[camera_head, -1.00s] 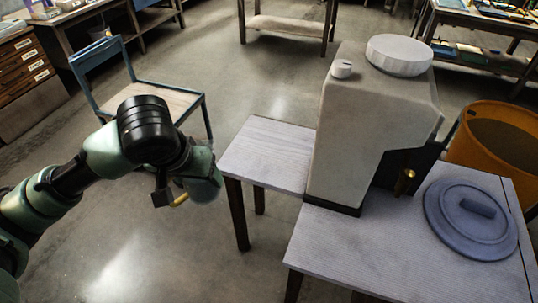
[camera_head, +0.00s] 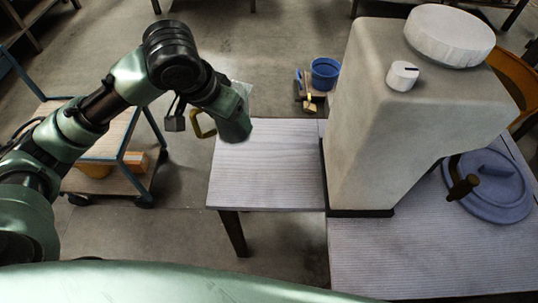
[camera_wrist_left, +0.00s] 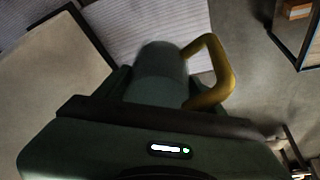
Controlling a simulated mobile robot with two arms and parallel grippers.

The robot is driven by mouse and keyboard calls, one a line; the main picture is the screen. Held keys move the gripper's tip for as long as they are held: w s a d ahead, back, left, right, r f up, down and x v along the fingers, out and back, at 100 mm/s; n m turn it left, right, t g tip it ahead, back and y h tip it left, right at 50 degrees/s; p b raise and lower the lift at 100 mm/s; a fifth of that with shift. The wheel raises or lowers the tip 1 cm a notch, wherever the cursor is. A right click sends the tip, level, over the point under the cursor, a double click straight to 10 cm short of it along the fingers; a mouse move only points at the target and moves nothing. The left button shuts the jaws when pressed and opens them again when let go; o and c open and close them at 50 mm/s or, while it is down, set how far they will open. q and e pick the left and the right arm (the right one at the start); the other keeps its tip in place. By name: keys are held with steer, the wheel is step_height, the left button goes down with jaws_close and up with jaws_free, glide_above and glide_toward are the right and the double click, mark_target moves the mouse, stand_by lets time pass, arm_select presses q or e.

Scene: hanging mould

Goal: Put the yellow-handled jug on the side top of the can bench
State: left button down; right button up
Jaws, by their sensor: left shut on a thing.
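My left gripper (camera_head: 232,122) is shut on the yellow-handled jug. In the head view the yellow handle (camera_head: 203,125) shows, and the arm and gripper mostly hide the jug's body. In the left wrist view the jug (camera_wrist_left: 160,75) is a dark rounded body between the fingers, its handle on the right. The jug is held in front of the side top (camera_head: 265,175) in that view, near its back left corner in the head view. The side top is a pale, ribbed, empty surface adjoining the can bench (camera_head: 420,255). My right gripper is out of view.
A large beige can (camera_head: 375,120) with a white cap stands just right of the side top. A blue lid (camera_head: 495,200) lies on the bench. A blue bucket (camera_head: 325,73) stands on the floor behind. A blue-framed cart (camera_head: 120,180) stands left.

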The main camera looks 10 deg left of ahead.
arm_select(q)
steer(key=w+f+m, duration=0.1)
steer(key=m, duration=0.1)
steer(key=w+d+f+m+h+b, duration=0.1)
steer(key=w+m+g+h+b, duration=0.1)
steer(key=m, duration=0.1)
steer(key=shift+d+f+m, duration=0.3)
steer(key=shift+d+f, duration=0.05)
steer(key=shift+f, duration=0.05)
steer(key=w+d+f+m+g+h+b, duration=0.1)
steer(key=w+d+f+m+g+b, duration=0.2)
steer(key=m, duration=0.5)
steer(key=shift+m, duration=0.3)
steer(key=shift+s+d+f+p, duration=0.15)
steer(key=shift+s+d+f, duration=0.05)
steer(key=shift+f, duration=2.9)
steer(key=shift+s+d+f+p, duration=0.15)
steer(key=shift+d+f, duration=0.1)
steer(key=shift+f, duration=2.8)
steer(key=shift+s+d+f+p, duration=0.15)
steer(key=shift+s+d+f, duration=0.05)
steer(key=shift+f, duration=2.9)
steer(key=shift+f, duration=0.1)
steer(key=shift+c, duration=1)
jaws_free()
steer(key=shift+f, duration=0.1)
